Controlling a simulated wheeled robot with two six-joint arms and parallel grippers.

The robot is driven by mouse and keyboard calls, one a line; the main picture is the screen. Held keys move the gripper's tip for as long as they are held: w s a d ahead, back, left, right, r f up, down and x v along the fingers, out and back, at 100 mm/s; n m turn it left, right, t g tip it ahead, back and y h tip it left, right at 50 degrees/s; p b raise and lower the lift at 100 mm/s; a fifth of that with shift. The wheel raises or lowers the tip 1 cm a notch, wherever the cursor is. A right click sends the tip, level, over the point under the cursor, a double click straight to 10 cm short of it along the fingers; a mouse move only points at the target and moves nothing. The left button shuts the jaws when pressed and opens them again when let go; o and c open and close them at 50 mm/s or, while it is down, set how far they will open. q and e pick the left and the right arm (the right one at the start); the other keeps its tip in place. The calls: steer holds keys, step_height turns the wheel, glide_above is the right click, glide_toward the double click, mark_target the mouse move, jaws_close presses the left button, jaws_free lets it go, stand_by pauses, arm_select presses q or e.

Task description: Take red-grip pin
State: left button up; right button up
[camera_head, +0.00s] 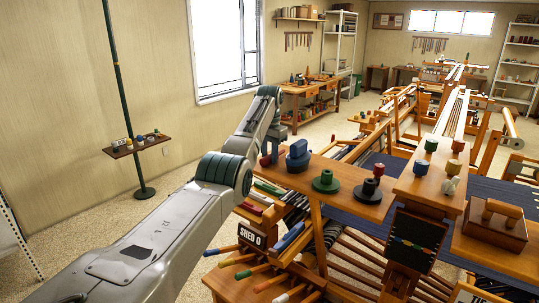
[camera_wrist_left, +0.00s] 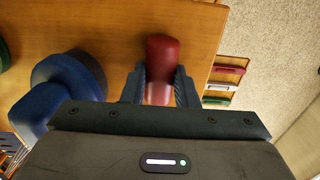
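The red-grip pin (camera_wrist_left: 162,58) shows in the left wrist view, with its dark red grip end above a paler, pinkish part. My left gripper (camera_wrist_left: 160,88) has one finger against each side of the pin, with no clear gap, so it looks shut on it. In the head view my left gripper (camera_head: 272,151) points down at the left end of a wooden shelf. Red parts of the pin (camera_head: 265,160) show beside the fingers there. Whether the pin is lifted off the wood cannot be told. My right gripper is not in view.
A blue knobbed piece (camera_head: 298,156) stands close beside the gripper on the shelf (camera_head: 340,177). Green (camera_head: 326,181) and black (camera_head: 368,190) pieces stand farther right. Coloured handles and a "SHED 0" sign (camera_head: 251,236) lie below. Open floor is at left.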

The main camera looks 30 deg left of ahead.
arm_select(q)
steer(key=shift+r, duration=0.1)
jaws_close()
steer(key=shift+r, duration=3.45)
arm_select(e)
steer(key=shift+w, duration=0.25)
